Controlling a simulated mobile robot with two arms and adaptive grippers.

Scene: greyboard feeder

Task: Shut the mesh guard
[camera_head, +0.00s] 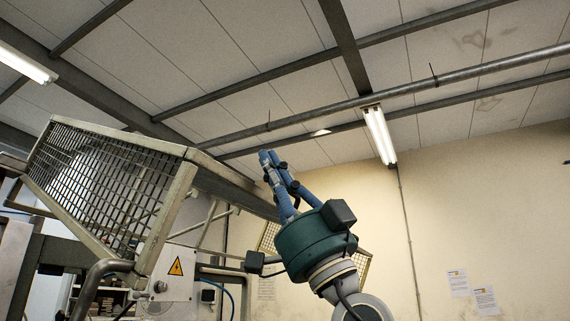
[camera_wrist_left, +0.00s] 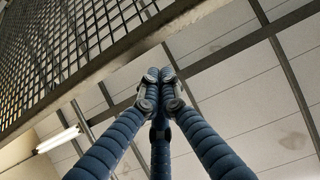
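The mesh guard (camera_head: 168,215) is a pale metal frame with dark wire mesh, raised and tilted upward on the left of the head view. Its mesh (camera_wrist_left: 60,50) and edge bar also cross the upper left of the left wrist view. My left gripper (camera_head: 267,157) has blue ribbed fingers pointing up, just right of the guard's long side beam. In the left wrist view its fingertips (camera_wrist_left: 160,78) meet with nothing seen between them, close below the edge bar. I cannot tell whether they touch it. My right gripper is not in view.
Below the guard stands the machine with a white panel bearing a yellow warning sign (camera_head: 176,267). A bent grey tube (camera_head: 92,285) is at the lower left. Another mesh panel (camera_head: 268,236) shows behind my left gripper. Open air lies to the right, before the wall.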

